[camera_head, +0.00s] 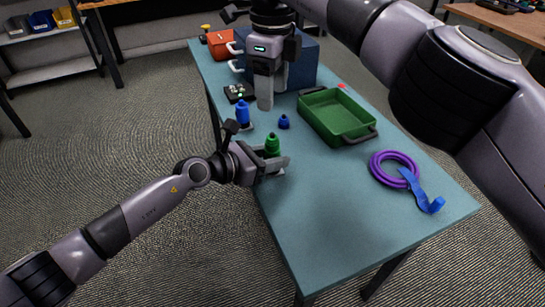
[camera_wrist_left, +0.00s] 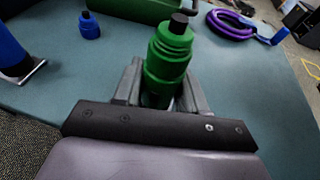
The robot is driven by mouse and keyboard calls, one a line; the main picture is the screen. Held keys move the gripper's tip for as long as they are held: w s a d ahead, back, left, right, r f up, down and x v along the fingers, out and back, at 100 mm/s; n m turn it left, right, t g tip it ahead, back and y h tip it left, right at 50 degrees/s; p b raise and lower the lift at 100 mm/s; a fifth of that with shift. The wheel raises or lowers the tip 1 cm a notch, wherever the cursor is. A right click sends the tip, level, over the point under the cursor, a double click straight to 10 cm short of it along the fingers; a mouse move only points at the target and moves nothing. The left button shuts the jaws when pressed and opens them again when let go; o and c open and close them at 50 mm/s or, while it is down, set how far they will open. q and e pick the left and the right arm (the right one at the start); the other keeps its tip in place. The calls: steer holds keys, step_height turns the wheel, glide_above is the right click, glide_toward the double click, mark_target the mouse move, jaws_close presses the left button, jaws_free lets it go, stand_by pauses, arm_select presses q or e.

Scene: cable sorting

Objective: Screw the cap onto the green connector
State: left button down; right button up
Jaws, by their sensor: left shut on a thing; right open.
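The green connector (camera_head: 272,144) stands upright between the fingers of my left gripper (camera_head: 274,166), near the table's left edge. The left wrist view shows it close up (camera_wrist_left: 168,65), with a stepped green upper part and a black tip; I cannot tell whether that upper part is a separate cap. The left gripper (camera_wrist_left: 160,95) is shut on its lower body. My right gripper (camera_head: 265,102) points down above the table, behind and apart from the green connector. It is open, and nothing shows in it.
A blue connector (camera_head: 242,112) stands behind on the left; a small blue cap (camera_head: 283,122) sits beside it. A green tray (camera_head: 308,121), purple coiled cable (camera_head: 375,168), blue strap (camera_head: 416,190), blue case (camera_head: 305,65) and red bin (camera_head: 218,46) share the table. The front is clear.

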mark_target(266, 157)
arm_select(q)
steer(key=c, duration=0.5)
jaws_free()
steer(key=shift+c, duration=0.2)
steer(key=p+v, duration=0.1)
steer(key=v, duration=0.5)
steer(key=shift+s+a+r, duration=0.1)
steer(key=shift+a+r, duration=0.05)
steer(key=shift+a, duration=0.05)
steer(key=shift+s+a+r, duration=0.1)
steer(key=shift+s+a, duration=0.1)
steer(key=shift+a, duration=0.05)
